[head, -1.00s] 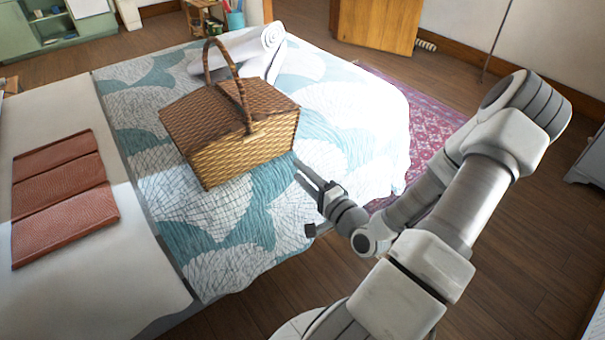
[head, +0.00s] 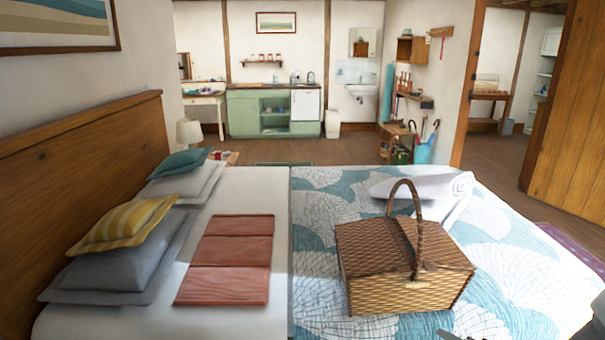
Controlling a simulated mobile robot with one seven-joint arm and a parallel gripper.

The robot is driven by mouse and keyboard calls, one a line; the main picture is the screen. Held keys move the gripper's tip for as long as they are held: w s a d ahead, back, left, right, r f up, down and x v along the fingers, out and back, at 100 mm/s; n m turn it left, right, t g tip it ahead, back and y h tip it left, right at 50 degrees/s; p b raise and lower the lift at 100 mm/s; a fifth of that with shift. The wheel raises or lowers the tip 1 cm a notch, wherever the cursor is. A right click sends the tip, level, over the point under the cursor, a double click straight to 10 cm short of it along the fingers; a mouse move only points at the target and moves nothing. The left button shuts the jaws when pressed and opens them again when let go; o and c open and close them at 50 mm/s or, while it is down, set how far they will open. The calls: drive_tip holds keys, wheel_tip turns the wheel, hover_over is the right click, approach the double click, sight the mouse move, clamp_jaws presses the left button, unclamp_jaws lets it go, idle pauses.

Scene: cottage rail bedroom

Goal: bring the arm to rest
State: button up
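Only a small dark tip of my gripper (head: 455,335) shows at the bottom edge of the head view, just in front of the wicker basket's right part in the picture. The rest of my arm is out of frame. Whether the fingers are open or shut cannot be made out. The brown wicker picnic basket (head: 400,290) stands upright on the bed, its lid closed and its handle raised. I see nothing held in the visible tip.
A green cabinet (head: 243,115) stands at the far wall. A wooden door (head: 570,120) is at right.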

drive_tip(key=s+a+r+n+g+h+p, duration=0.1)
drive_tip(key=a+r+n+g+h+p, duration=0.15)
drive_tip(key=r, duration=0.75)
drive_tip(key=s+a+r+n+g+h+p, duration=0.1)
drive_tip(key=a+r+n+g+p, duration=0.15)
drive_tip(key=r, duration=0.65)
drive_tip(key=s+a+r+n+y+p, duration=0.3)
drive_tip(key=s+a+r+n+p, duration=0.1)
drive_tip(key=s+a+r, duration=1)
drive_tip(key=shift+s+n+g, duration=0.3)
drive_tip(key=shift+s+n, duration=0.2)
drive_tip(key=shift+s, duration=0.3)
drive_tip(key=shift+r, duration=0.1)
drive_tip(key=shift+c, duration=0.5)
